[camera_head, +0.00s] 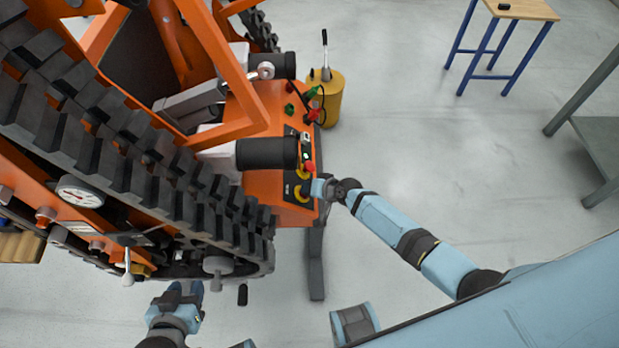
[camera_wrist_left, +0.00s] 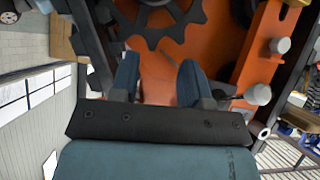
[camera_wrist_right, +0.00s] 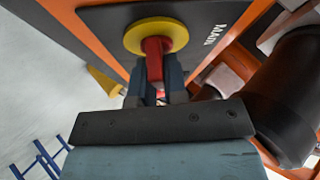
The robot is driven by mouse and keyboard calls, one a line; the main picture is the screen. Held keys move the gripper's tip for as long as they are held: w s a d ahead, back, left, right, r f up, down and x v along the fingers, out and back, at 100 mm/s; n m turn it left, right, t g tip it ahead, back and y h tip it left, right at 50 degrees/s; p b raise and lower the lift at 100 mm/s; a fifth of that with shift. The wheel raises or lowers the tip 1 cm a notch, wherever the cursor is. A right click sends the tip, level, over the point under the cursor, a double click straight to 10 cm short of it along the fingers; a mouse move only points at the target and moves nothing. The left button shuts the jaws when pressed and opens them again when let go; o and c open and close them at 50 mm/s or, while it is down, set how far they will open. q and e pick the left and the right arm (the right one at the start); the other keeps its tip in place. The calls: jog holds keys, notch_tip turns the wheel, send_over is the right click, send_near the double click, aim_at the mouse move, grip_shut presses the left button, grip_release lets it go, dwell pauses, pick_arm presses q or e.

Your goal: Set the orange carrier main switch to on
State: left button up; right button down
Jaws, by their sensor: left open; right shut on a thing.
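The orange carrier (camera_head: 265,185) is a tracked machine at the left of the head view. Its main switch is a red handle (camera_wrist_right: 154,60) on a yellow disc (camera_wrist_right: 157,36), on a dark plate lettered "MAIN" (camera_wrist_right: 212,30). The yellow disc also shows in the head view (camera_head: 298,192). My right gripper (camera_wrist_right: 160,82) is shut on the red handle, a finger on each side. It reaches the panel from the right in the head view (camera_head: 317,188). No on or off marks are readable. My left gripper (camera_head: 186,288) is open and empty below the track.
A red button (camera_head: 309,167) and a black cylinder (camera_head: 266,153) are close to the switch. A yellow canister (camera_head: 325,98) with a lever stands beyond. A gauge (camera_head: 80,192) and levers line the carrier's near side.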

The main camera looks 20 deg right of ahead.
jog(key=shift+r+m+p, duration=0.3)
jog(key=shift+p, duration=0.1)
pick_arm(q)
jog(key=shift+s+a+r+p, duration=0.1)
jog(key=shift+r+p, duration=0.35)
jog(key=shift+r, duration=0.15)
jog(key=shift+s+a+r+p, duration=0.1)
jog(key=shift+r+p, duration=0.3)
jog(key=shift+r, duration=0.15)
pick_arm(e)
jog(key=shift+f+m+h, duration=0.3)
jog(key=shift+m+h, duration=0.1)
jog(key=shift+m, duration=0.2)
pick_arm(q)
jog(key=shift+f, duration=0.2)
pick_arm(e)
jog(key=c, duration=1.2)
grip_release()
pick_arm(q)
jog(key=shift+r, duration=0.1)
pick_arm(e)
jog(key=shift+o, duration=0.2)
pick_arm(q)
jog(key=shift+r, duration=0.1)
